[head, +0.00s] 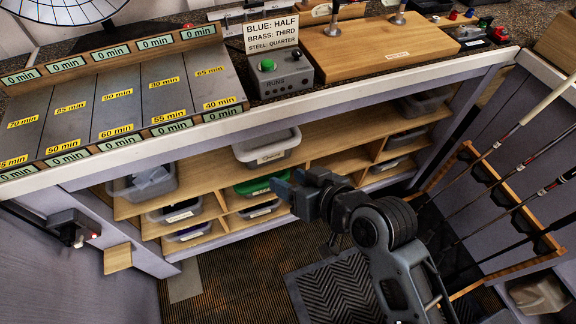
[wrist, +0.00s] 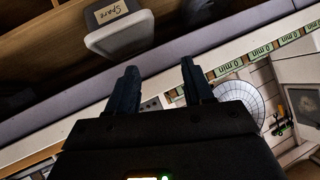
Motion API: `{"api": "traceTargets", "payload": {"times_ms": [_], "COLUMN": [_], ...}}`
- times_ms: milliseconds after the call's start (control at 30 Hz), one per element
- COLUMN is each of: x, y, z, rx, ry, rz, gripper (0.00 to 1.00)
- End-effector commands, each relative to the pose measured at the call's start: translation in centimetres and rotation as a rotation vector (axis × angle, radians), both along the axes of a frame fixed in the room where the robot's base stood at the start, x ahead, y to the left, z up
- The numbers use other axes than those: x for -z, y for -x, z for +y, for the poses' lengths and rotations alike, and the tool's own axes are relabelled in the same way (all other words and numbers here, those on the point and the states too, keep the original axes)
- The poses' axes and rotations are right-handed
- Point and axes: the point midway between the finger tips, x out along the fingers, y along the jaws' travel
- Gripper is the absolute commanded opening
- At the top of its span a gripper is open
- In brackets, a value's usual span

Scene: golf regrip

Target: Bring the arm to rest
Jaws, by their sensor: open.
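My gripper (head: 283,185) is in front of the cubbies under the counter, reaching toward the left in the head view. Its two dark fingers stand apart with nothing between them in the wrist view (wrist: 158,85). My arm comes up from the lower right of the head view, bent, and touches nothing that I can see. A pale grey bin labelled Spare (head: 267,147) juts from the upper shelf just behind the gripper; it also shows in the wrist view (wrist: 120,35). A green bin (head: 262,185) sits lower, partly behind the gripper.
The counter holds a sloped board of minute labels (head: 120,105), a grey box with a green button (head: 280,75), a sign (head: 270,34) and a wooden board (head: 385,45). A rack of clubs (head: 490,185) stands at the right. Floor (head: 235,275) is open at lower left.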

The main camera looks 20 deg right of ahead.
Motion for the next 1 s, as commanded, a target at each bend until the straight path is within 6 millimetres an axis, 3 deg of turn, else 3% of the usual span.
{"api": "traceTargets", "payload": {"times_ms": [233,367,467,667,867,1000], "x": [0.0,0.5,1.1,1.1,-0.7,-3.1], "y": [0.1,1.5,4.2,11.3,18.3,22.8], "z": [0.0,-0.1,-0.5,-2.4,-4.9,-6.5], "rx": [0.001,0.024,0.069,0.178,0.251,0.271], "ry": [-0.001,-0.002,0.0,0.029,0.089,0.142], "rz": [0.0,-0.004,-0.017,-0.068,-0.133,-0.187], "gripper": [0.52,0.52,0.52,0.52,0.52,0.52]}}
